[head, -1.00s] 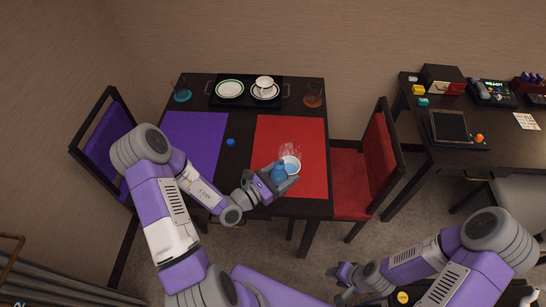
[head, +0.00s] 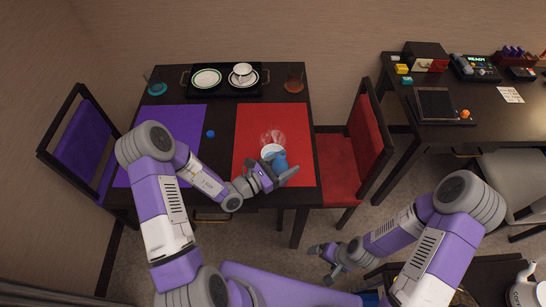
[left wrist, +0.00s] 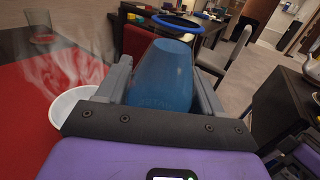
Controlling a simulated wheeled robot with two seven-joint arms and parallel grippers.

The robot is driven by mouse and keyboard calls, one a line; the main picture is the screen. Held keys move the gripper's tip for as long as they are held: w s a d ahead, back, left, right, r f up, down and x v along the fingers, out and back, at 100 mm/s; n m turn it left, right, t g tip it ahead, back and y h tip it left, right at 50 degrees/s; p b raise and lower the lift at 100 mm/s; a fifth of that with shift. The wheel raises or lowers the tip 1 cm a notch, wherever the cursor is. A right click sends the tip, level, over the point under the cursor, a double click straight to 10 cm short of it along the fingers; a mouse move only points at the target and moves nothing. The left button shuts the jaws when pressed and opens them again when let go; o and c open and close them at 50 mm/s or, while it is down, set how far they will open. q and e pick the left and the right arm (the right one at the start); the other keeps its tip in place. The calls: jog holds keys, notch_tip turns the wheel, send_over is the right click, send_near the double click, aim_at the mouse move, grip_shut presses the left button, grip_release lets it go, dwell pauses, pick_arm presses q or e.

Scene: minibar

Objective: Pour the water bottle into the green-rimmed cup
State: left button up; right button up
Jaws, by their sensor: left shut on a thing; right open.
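My left gripper (head: 279,172) is shut on the blue water bottle (head: 281,160), over the front of the red mat. The left wrist view shows the bottle (left wrist: 163,75) between the fingers; I cannot tell its exact tilt. A white cup (head: 243,72) stands on a saucer on the black tray at the back; its rim colour is too small to be sure of. A glass with a teal base (head: 155,88) stands at the back left. My right gripper (head: 321,263) is open and empty, off the table at the lower right.
A steaming white bowl (head: 271,151) sits on the red mat (head: 255,120), just left of the bottle. A green-rimmed plate (head: 207,78) lies on the tray. A glass with an orange base (head: 294,82) is right of it. A small blue round thing (head: 210,133) lies between the mats.

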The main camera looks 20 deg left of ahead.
pick_arm(q)
jog(key=shift+w+d+f+m+g+h+b, duration=0.25)
jog(key=shift+d+f, duration=0.2)
jog(key=shift+d, duration=0.25)
jog(key=shift+w+d+f+m+g+h+b, duration=0.15)
jog(key=shift+d+f+h, duration=0.1)
jog(key=shift+d+f, duration=0.3)
jog(key=shift+r+n, duration=0.2)
jog(key=shift+n, duration=0.1)
jog(key=shift+w+a+f+n+g+p, duration=0.1)
jog(key=shift+w+a+n+p, duration=0.1)
jog(key=shift+n, duration=0.7)
jog(key=shift+w+a+n+g+p, duration=0.1)
jog(key=shift+w+n, duration=0.1)
jog(key=shift+n, duration=0.7)
jog(key=shift+w+a+f+n+g+p, duration=0.1)
jog(key=shift+w+a+n+p, duration=0.1)
jog(key=shift+n, duration=0.7)
jog(key=shift+w+a+f+n, duration=0.15)
jog(key=shift+w+n, duration=0.05)
jog(key=shift+n, duration=0.4)
jog(key=shift+s+r+n, duration=0.1)
jog(key=shift+r+n, duration=0.35)
jog(key=shift+n, duration=0.35)
jog(key=shift+s+d+f+n, duration=0.25)
jog(key=shift+f+n, duration=0.2)
jog(key=shift+n, duration=0.35)
dwell(1.5)
